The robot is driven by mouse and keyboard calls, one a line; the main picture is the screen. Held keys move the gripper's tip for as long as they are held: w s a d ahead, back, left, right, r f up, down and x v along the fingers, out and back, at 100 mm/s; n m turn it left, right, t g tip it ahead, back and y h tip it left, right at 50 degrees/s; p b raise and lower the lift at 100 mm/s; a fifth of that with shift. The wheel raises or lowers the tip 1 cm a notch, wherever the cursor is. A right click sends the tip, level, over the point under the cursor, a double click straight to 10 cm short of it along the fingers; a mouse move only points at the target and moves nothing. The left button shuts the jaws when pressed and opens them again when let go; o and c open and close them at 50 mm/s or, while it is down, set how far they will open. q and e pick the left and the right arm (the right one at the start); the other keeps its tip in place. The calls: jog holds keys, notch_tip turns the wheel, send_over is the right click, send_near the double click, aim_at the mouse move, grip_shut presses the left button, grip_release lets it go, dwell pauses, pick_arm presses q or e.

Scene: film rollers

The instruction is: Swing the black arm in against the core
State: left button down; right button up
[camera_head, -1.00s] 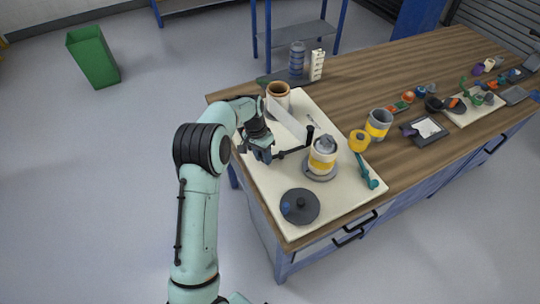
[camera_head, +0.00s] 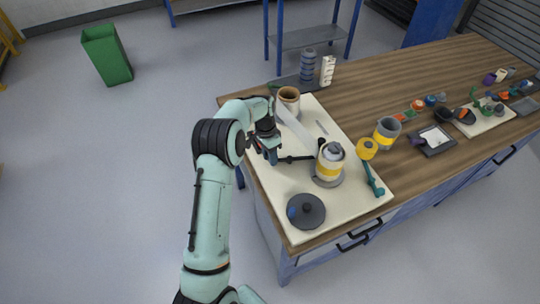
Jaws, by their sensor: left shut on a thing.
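The black arm (camera_head: 297,159) is a thin dark bar low over the cream board, with a short upright black post (camera_head: 321,144) at its right end. The core (camera_head: 329,167), a grey and yellow cylinder on a round grey base, stands just right of the post. The post overlaps the core's upper left edge; I cannot tell if they touch. My left gripper (camera_head: 274,157) is at the bar's left end, shut on the black arm, with its fingers partly hidden. A white film strip (camera_head: 295,126) runs from a brown-rimmed roll (camera_head: 288,100) towards the post. My right gripper is out of view.
A grey-yellow cup (camera_head: 386,132) stands to the right. A grey tray (camera_head: 432,140) is farther right.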

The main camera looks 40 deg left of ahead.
pick_arm(q)
jog(key=c, duration=0.9)
grip_release()
jog(key=shift+o, duration=0.2)
jog(key=shift+r, duration=0.1)
notch_tip(320, 180, up, 13)
jog(key=a+p, duration=0.1)
jog(key=a, duration=0.1)
jog(key=shift+w+a+p, duration=0.3)
jog(key=shift+w+p, duration=0.05)
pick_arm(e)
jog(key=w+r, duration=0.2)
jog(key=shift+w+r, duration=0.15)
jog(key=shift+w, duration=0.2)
